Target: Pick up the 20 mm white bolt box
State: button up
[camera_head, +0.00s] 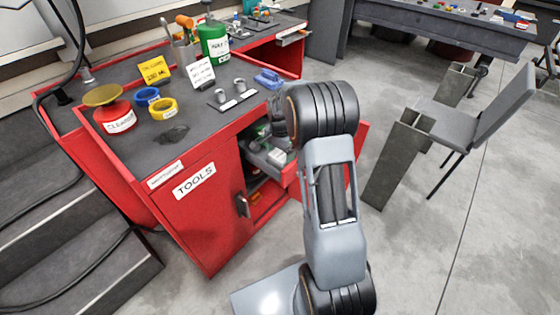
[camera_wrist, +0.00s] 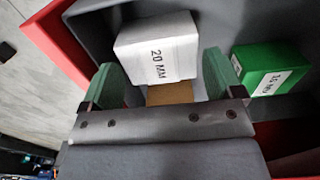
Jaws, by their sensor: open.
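The white bolt box (camera_wrist: 158,62), marked "20 MM", lies in a grey drawer in the wrist view. My gripper (camera_wrist: 160,78) is open, with one green-padded finger on each side of the near part of the box. I cannot tell whether the fingers touch it. In the head view the open drawer (camera_head: 268,158) of the red cabinet shows behind my arm. My gripper is hidden there behind my arm, and the labels of the boxes cannot be read.
A green box (camera_wrist: 268,70) lies in the same drawer to the right of the white one. The red cabinet (camera_head: 200,225) carries jars, tape rolls and signs on its top. A grey chair (camera_head: 462,118) stands to the right on open floor.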

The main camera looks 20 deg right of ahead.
aim_at(280, 155)
notch_tip(280, 155, down, 5)
jog(key=shift+r+b, duration=0.2)
jog(key=shift+b, duration=0.35)
jog(key=shift+r, duration=0.1)
jog(key=c, duration=0.8)
